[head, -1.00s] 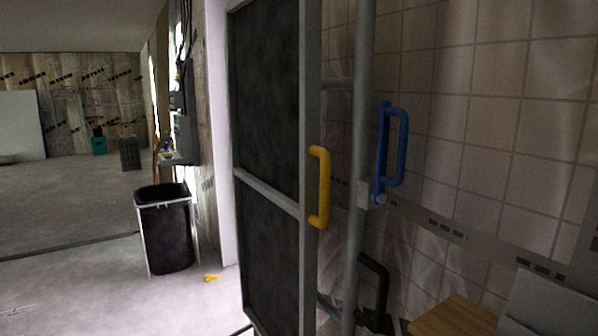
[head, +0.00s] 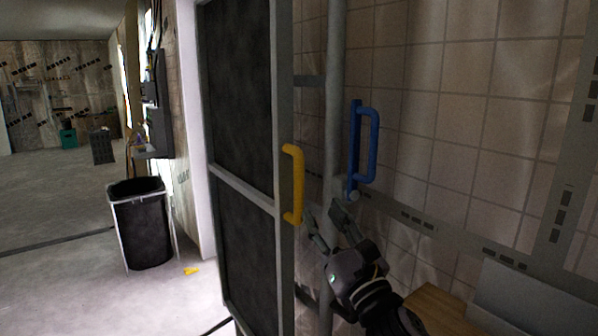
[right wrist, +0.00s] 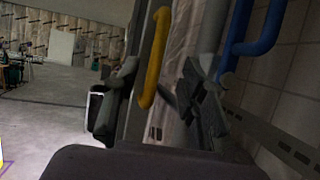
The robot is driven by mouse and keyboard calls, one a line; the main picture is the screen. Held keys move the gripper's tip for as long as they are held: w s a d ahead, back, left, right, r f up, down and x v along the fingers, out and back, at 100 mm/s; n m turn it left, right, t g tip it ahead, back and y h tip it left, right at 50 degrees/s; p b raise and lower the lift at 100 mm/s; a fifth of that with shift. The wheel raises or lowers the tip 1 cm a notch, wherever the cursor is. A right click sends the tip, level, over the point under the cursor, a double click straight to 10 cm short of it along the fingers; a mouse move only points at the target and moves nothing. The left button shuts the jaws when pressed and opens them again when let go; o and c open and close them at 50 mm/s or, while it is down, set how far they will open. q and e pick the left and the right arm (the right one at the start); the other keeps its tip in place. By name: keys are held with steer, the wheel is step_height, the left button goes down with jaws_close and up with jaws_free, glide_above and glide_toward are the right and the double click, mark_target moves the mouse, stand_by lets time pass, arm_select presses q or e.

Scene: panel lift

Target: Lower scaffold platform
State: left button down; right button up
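A tall dark panel in a grey frame (head: 240,130) stands upright in the middle of the head view. A yellow handle (head: 297,185) is on its right edge. A blue handle (head: 369,145) is on a grey vertical pole (head: 334,90) to the right. My right gripper (head: 324,215) is open and empty, its fingertips just right of and below the yellow handle and below the blue one. In the right wrist view the yellow handle (right wrist: 153,60) appears between the spread fingers; I cannot tell whether they touch it. My left gripper is out of view. I cannot tell which part is the scaffold platform.
A black bin (head: 144,225) stands on the floor at the left, with a small yellow object (head: 191,271) beside it. A tiled wall (head: 450,110) closes off the right. A wooden surface (head: 432,300) is at the lower right. The floor at the left is largely open.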

mark_target(301, 181)
steer(key=p+x, duration=0.3)
steer(key=x, duration=0.9)
steer(key=shift+w, duration=0.1)
jaws_close()
stand_by(0.5)
